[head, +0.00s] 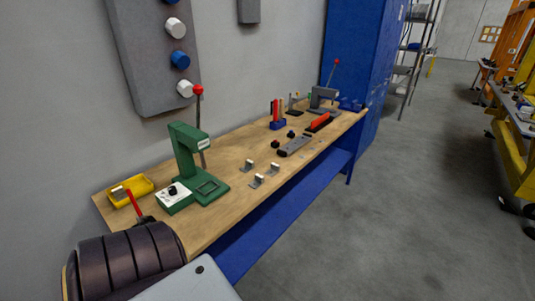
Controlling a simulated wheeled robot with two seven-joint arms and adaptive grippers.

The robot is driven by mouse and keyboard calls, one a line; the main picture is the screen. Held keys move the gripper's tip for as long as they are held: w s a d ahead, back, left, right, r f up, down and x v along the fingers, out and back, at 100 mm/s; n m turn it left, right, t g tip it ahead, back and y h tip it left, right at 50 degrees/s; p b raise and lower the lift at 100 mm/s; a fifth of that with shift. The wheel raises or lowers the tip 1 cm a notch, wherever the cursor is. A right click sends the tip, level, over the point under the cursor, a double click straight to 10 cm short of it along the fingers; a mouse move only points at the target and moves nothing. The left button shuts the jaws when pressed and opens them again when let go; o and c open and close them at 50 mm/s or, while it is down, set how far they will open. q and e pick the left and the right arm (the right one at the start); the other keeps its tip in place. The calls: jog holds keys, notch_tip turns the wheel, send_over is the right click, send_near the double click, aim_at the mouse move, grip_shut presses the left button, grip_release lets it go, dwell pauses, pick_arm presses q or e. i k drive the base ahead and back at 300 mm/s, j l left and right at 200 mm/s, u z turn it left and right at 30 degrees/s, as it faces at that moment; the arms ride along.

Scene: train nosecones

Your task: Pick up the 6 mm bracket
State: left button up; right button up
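Three small metal brackets stand on the wooden workbench (232,210), right of the green press (190,165). One bracket (248,165) is nearest the press, another bracket (274,168) is to its right, and a third bracket (257,181) is closer to the front edge. They look alike at this size, and I cannot tell which is the 6 mm one. Neither of my grippers is in view.
A yellow bin (130,190) sits at the bench's left end. A grey bar (294,146), a red-and-blue holder (277,116) and a grey press (323,99) stand farther along. A blue cabinet (362,50) is behind.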

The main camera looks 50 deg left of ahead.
aim_at(275, 168)
jog(key=i+u, duration=0.25)
jog(key=i, duration=0.55)
jog(key=i+z, duration=0.15)
jog(key=i, duration=0.65)
jog(key=i+j+z, duration=0.1)
jog(key=i+z, duration=0.25)
jog(key=i, duration=0.45)
jog(key=i+z, duration=0.2)
jog(key=i, duration=0.75)
jog(key=u, duration=2.45)
